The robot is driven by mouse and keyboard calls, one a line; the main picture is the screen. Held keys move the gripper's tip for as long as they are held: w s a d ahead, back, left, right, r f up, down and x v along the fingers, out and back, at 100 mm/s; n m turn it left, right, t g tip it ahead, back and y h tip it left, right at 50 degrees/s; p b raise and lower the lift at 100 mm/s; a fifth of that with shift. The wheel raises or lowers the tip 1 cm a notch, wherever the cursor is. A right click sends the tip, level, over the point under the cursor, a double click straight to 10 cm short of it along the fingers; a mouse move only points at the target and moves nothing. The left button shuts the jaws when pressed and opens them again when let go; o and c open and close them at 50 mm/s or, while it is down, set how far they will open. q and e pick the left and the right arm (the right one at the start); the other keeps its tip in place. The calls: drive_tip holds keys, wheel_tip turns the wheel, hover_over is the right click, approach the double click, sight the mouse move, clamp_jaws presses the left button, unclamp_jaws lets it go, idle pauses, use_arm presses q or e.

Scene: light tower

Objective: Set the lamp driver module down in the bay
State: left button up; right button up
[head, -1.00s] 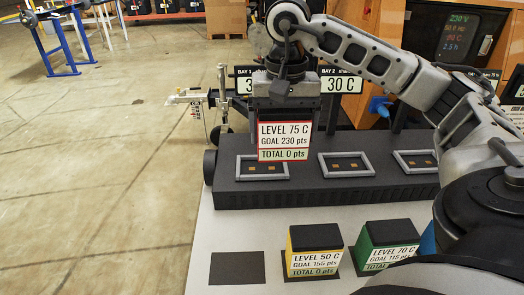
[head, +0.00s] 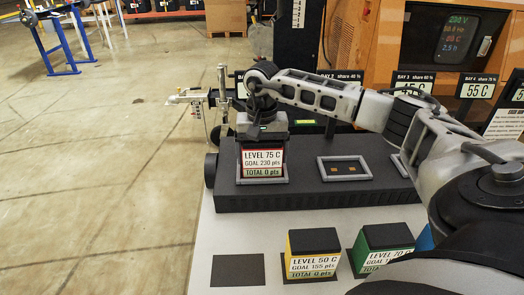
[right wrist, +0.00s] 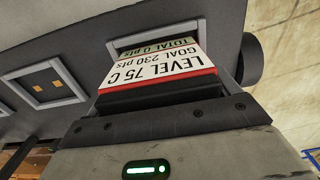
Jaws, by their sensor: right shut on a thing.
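The lamp driver module (head: 263,162), with a red-edged label reading LEVEL 75 C, GOAL 230 pts, TOTAL 0 pts, stands upright in the leftmost bay's grey frame (head: 262,182) on the black rack. My right gripper (head: 263,139) is directly above it, shut on its dark top. In the right wrist view the module (right wrist: 160,69) extends from the gripper (right wrist: 150,108) into the framed opening. Its lower end is inside the frame; whether it touches the bay floor is hidden. My left gripper is not in view.
The neighbouring bay (head: 346,178) is empty, showing two gold contacts. In front, on the light table (head: 222,225), are an empty dark pad (head: 238,270), a yellow module (head: 313,243) and a green module (head: 371,248). My right arm crosses above the rack's right part.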

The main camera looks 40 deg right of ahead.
drive_tip(key=shift+f, duration=0.15)
drive_tip(key=o, duration=1.2)
wheel_tip(320, 180, up, 12)
drive_tip(key=shift+r+b, duration=0.25)
drive_tip(key=shift+b, duration=0.15)
drive_tip(key=shift+f, duration=0.1)
